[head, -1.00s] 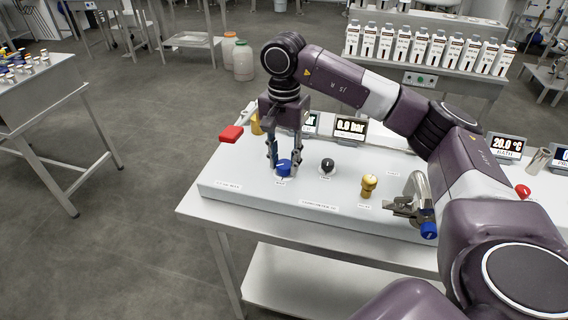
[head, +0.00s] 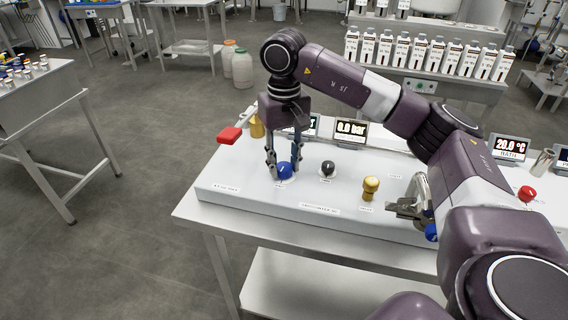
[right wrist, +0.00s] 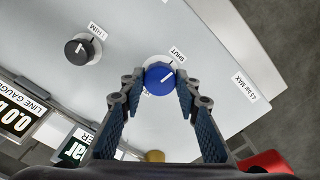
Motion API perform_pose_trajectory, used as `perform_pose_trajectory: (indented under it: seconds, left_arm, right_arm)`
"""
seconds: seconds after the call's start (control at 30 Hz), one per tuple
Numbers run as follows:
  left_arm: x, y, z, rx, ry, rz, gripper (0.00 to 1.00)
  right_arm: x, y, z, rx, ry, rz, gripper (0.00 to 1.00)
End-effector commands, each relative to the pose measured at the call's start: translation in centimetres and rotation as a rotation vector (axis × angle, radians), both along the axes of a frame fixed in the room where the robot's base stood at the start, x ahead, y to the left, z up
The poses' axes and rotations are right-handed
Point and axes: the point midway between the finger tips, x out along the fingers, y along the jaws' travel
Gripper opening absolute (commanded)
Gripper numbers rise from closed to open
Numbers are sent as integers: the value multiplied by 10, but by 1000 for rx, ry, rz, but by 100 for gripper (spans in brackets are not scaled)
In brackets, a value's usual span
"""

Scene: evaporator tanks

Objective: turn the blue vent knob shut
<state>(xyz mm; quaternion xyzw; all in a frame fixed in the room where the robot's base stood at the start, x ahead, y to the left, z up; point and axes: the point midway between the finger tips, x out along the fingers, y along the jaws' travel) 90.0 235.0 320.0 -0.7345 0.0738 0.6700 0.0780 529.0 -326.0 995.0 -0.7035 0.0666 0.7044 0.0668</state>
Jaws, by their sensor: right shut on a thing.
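The blue vent knob (head: 285,171) stands on the white panel near its front left part. In the right wrist view the knob (right wrist: 158,78) has a white pointer line slanting to the upper right, towards the word SHUT printed beside it. My right gripper (head: 284,168) points straight down over the knob. In the right wrist view its blue-padded fingers (right wrist: 160,86) lie on either side of the knob, shut on it. My left gripper is in neither view.
A black knob (head: 327,169) and a brass knob (head: 370,188) stand to the right. A red handle (head: 230,135) sticks out at the left, with a brass part (head: 257,127) beside it. A gauge display (head: 351,133) reads 0.0 bar behind. A metal pipe fitting (head: 412,208) is at right.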

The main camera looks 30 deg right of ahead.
Motion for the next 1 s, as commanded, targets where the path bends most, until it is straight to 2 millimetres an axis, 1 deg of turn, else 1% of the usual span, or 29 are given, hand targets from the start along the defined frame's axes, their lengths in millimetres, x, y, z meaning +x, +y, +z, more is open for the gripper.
perform_pose_trajectory:
  seconds: [0.3, 0.8, 0.83, 0.9, 1.0]
  left_arm:
    - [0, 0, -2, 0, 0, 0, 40]
    - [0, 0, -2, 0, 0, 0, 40]
    - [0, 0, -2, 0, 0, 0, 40]
    - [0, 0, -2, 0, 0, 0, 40]
    - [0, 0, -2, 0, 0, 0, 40]
  right_arm:
    - [1, -1, 2, 0, -7, 105, 6]
    - [1, -1, 2, 0, -7, 125, 6]
    - [1, -1, 2, 0, -7, 125, 31]
    - [1, -1, 2, 0, -7, 125, 38]
    - [1, -1, 2, 0, -5, 125, 47]
